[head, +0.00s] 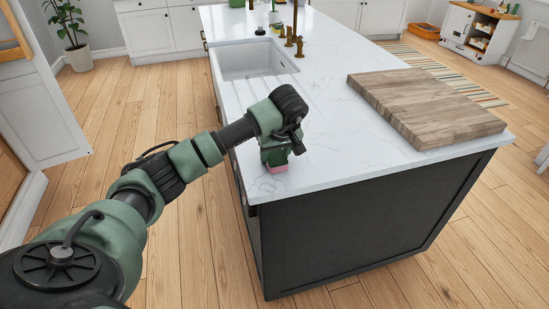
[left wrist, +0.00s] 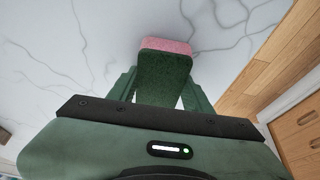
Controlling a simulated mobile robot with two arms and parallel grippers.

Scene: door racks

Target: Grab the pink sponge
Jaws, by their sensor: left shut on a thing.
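The pink sponge (left wrist: 166,46) has a pink layer and a dark green layer. In the left wrist view it sits between the two fingers of my left gripper (left wrist: 163,92), which is shut on it. In the head view the left gripper (head: 275,160) is at the near left corner of the white marble counter (head: 335,125). A bit of the pink sponge (head: 278,169) shows below the fingers, at or just above the counter top; I cannot tell if it touches. My right gripper is not in view.
A wooden cutting board (head: 425,103) lies on the counter to the right. A sink (head: 253,60) is set in the counter behind the gripper, with brass taps (head: 298,45) beside it.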

